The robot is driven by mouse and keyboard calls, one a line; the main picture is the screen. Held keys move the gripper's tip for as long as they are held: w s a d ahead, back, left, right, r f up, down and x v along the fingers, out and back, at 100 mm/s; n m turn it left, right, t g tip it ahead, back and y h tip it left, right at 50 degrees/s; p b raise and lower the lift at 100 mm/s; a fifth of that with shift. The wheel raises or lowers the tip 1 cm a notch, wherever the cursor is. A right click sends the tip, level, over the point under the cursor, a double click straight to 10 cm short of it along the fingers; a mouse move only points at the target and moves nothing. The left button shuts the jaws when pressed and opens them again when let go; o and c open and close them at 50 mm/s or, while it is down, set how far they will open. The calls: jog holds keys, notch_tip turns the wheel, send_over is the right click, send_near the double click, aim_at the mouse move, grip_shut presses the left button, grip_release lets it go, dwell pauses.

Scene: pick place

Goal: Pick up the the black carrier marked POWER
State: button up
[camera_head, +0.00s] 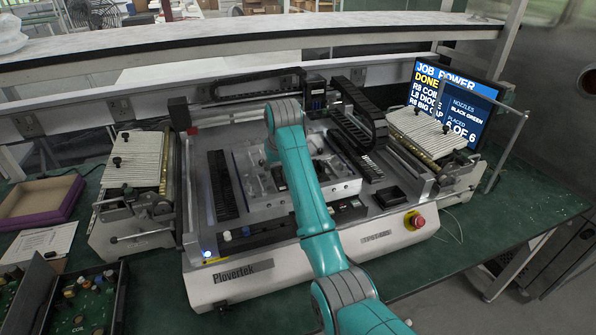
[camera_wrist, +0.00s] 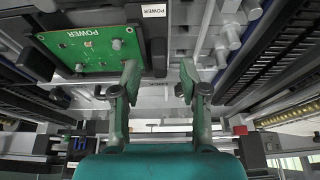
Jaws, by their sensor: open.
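The black carrier (camera_wrist: 158,46) shows at the upper left of the wrist view. It holds a green board (camera_wrist: 95,50) printed POWER and has a white POWER label on its edge. My gripper (camera_wrist: 158,78) is open, its two fingers apart with nothing between them. The left finger overlaps the carrier's near right corner in the picture; I cannot tell whether they touch. The right finger is over grey machine parts, clear of the carrier. In the head view my arm hides the gripper, and I cannot make out the carrier there.
The white machine (camera_head: 240,285) surrounds the work area, with black cable chains (camera_head: 358,110) and rails. A red stop button (camera_head: 416,220) is at its front right. A monitor (camera_head: 470,100) stands right. Dark trays with boards (camera_head: 118,300) and a purple tray (camera_head: 65,212) lie left.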

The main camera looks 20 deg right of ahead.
jog(key=shift+w+f, duration=0.15)
jog(key=shift+f, duration=0.15)
grip_shut()
jog(key=shift+r, duration=0.15)
